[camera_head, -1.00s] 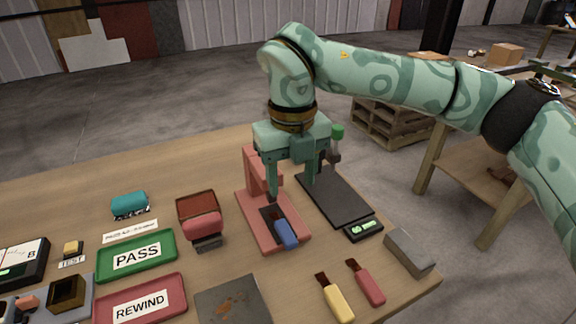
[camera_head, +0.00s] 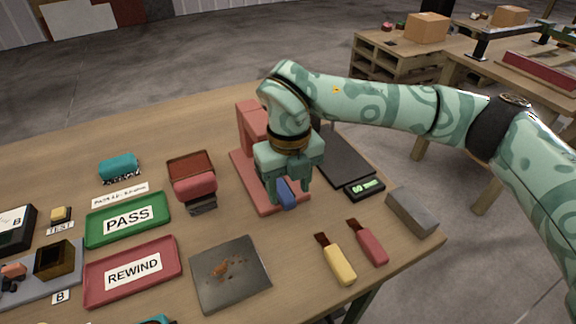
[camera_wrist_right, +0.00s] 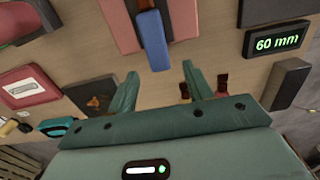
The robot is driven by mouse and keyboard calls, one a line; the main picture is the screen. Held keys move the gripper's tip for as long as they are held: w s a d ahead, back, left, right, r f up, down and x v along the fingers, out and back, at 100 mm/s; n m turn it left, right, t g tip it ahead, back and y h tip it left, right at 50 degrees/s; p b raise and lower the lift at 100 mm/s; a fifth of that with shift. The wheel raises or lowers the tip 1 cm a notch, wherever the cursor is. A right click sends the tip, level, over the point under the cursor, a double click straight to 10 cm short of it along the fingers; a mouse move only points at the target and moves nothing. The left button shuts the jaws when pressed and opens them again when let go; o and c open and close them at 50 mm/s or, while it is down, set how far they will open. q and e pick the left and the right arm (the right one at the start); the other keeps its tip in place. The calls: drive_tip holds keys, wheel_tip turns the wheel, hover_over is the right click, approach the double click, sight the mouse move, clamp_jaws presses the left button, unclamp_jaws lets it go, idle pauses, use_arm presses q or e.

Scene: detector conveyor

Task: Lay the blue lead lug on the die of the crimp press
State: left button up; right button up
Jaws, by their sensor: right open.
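The blue lead lug (camera_head: 287,193) lies on the front of the red crimp press (camera_head: 249,124), its blue end pointing toward the near edge of the base. Its other end is hidden by my gripper in the head view. In the wrist view the blue lug (camera_wrist_right: 153,40) shows beyond the fingertips, in line with a dark strip on the pink-red base (camera_wrist_right: 182,18). My right gripper (camera_head: 289,193) is open, low over the press, with its fingers apart and nothing visibly held. My left gripper is not in view.
Yellow (camera_head: 338,265) and red (camera_head: 370,246) lugs lie to the right. A grey block (camera_head: 411,212), a 60 mm display (camera_head: 364,188) and a dark plate (camera_head: 343,155) flank the press. A rusty plate (camera_head: 231,270), PASS tray (camera_head: 128,218) and REWIND tray (camera_head: 133,272) lie left.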

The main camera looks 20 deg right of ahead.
sight(289, 200)
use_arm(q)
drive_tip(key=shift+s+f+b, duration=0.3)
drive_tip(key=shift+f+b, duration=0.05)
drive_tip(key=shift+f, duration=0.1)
use_arm(e)
drive_tip(key=shift+f, duration=1.6)
drive_tip(key=c, duration=1.1)
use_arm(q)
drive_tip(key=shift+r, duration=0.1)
use_arm(e)
drive_tip(key=shift+w, duration=0.15)
drive_tip(key=shift+w+r, duration=0.1)
drive_tip(key=shift+w, duration=0.4)
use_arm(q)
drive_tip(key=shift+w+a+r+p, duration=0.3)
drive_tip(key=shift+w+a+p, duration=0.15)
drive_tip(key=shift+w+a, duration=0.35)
use_arm(e)
drive_tip(key=shift+w+a, duration=0.25)
drive_tip(key=shift+w, duration=0.45)
drive_tip(key=o, duration=1.1)
